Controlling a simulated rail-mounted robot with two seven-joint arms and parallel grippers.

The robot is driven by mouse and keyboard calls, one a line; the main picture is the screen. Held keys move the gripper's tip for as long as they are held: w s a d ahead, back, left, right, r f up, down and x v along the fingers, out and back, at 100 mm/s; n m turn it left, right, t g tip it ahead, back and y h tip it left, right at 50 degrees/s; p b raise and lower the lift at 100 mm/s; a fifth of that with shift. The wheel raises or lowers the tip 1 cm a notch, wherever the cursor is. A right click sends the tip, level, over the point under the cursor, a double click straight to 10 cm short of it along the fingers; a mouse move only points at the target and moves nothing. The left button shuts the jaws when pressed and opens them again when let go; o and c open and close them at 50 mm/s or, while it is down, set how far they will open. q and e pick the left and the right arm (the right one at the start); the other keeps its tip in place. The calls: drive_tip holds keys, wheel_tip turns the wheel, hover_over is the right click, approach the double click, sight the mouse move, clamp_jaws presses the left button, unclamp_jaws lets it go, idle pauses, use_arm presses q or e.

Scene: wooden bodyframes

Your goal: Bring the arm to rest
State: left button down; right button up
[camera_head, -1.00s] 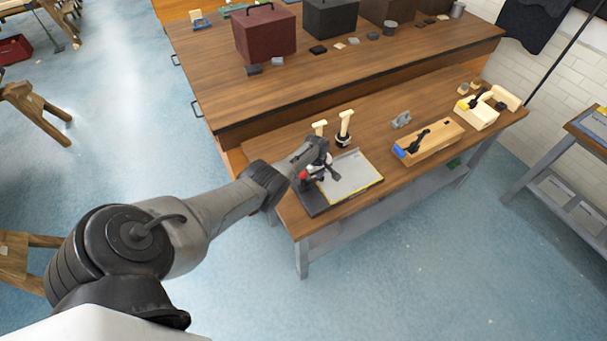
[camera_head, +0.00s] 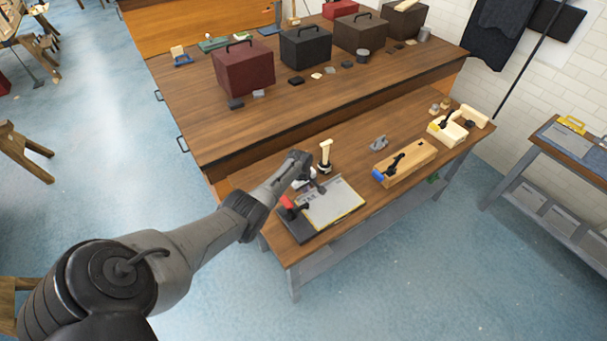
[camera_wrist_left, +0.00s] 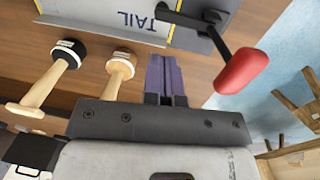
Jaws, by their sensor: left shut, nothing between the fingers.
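My left arm reaches in from the lower left in the head view. Its gripper (camera_head: 306,181) is over the near left part of the front workbench (camera_head: 384,206), by a grey sheet with a yellow edge (camera_head: 338,207). In the left wrist view its fingers (camera_wrist_left: 166,77) are together with nothing between them. That view also shows the sheet lettered "TAIL" (camera_wrist_left: 120,20) and a clamp with a red handle (camera_wrist_left: 241,70). My right gripper is not in view.
A wooden block with a blue end (camera_head: 408,160) and a pale wooden piece (camera_head: 447,130) are farther right on the bench. Cases, including a dark red one (camera_head: 243,75), stand on the larger bench behind. The blue floor in front (camera_head: 400,280) is clear.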

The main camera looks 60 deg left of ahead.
use_arm(q)
drive_tip(key=shift+r+p, duration=0.5)
drive_tip(key=shift+r, duration=1.8)
